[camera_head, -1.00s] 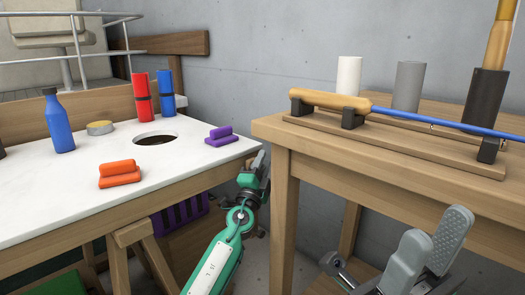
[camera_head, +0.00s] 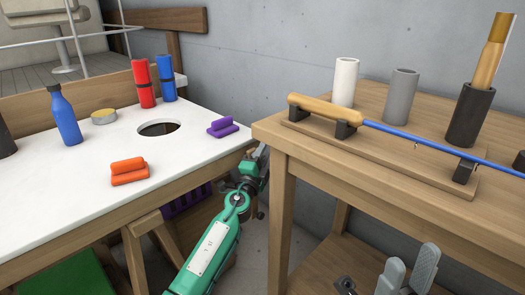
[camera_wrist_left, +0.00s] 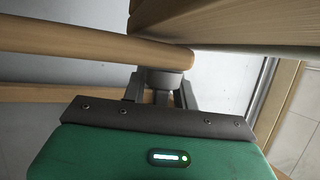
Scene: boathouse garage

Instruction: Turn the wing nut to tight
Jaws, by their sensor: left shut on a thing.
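In the left wrist view a grey round piece (camera_wrist_left: 163,80) sits at the end of a wooden bar (camera_wrist_left: 100,45). I take it for the wing nut; its wings cannot be made out. My left gripper's grey fingers (camera_wrist_left: 162,92) stand on both sides of it, shut on it. In the head view my left gripper (camera_head: 261,162) is beside the white table's right edge, near the wooden bench's leg, and the nut is hidden there. My right gripper (camera_head: 408,272) is open and empty at the bottom right, in front of the wooden bench.
The white-topped table (camera_head: 60,190) holds a blue bottle (camera_head: 66,118), an orange piece (camera_head: 128,172) and a purple piece (camera_head: 222,128). The wooden bench (camera_head: 400,190) carries a blue rod (camera_head: 420,142) on a rack and several cylinders. A narrow gap separates table and bench.

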